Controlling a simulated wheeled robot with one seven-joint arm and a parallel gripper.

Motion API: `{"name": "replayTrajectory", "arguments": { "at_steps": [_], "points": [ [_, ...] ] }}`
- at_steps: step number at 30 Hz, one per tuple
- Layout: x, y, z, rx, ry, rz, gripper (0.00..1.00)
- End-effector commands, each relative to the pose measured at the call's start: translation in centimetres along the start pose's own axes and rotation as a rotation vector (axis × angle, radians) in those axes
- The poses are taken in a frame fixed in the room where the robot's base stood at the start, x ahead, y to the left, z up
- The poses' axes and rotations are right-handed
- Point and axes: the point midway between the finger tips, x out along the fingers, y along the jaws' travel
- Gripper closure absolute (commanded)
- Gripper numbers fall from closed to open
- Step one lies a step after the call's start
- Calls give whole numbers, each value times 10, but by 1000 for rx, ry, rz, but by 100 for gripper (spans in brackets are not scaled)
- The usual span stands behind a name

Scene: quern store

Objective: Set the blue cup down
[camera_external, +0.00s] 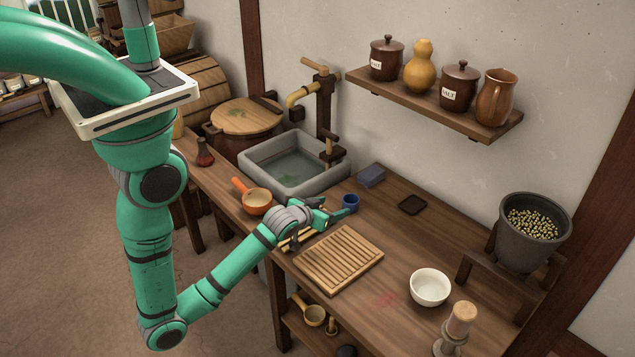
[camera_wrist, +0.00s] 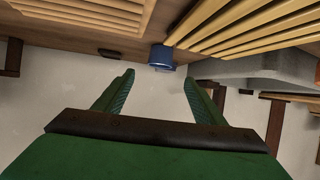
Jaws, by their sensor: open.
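The small blue cup (camera_external: 350,202) appears to stand on the wooden counter (camera_external: 400,240), behind the slatted wooden board (camera_external: 338,259) and to the right of the stone sink. In the wrist view the blue cup (camera_wrist: 162,56) is just beyond the fingertips, roughly centred in the gap between them. My gripper (camera_external: 340,212) is beside the cup, low over the counter. In the wrist view my gripper (camera_wrist: 158,78) has its two green fingers spread apart with nothing between them. I cannot tell exactly how far the fingertips are from the cup.
The stone sink (camera_external: 260,156) with a tap stands at the left back. An orange-handled pan (camera_external: 257,202) is left of my gripper. A white bowl (camera_external: 430,288) is at the right.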

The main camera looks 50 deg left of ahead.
Motion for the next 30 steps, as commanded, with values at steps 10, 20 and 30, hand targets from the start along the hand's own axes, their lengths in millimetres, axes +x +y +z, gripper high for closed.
{"name": "replayTrajectory", "arguments": {
  "at_steps": [10, 20, 30],
  "points": [
    [-39, 0, 41, 29, 12, 53, 36],
    [-125, -6, 97, 62, 72, 149, 36],
    [-232, -24, 118, 69, 149, 198, 36]
  ]
}}
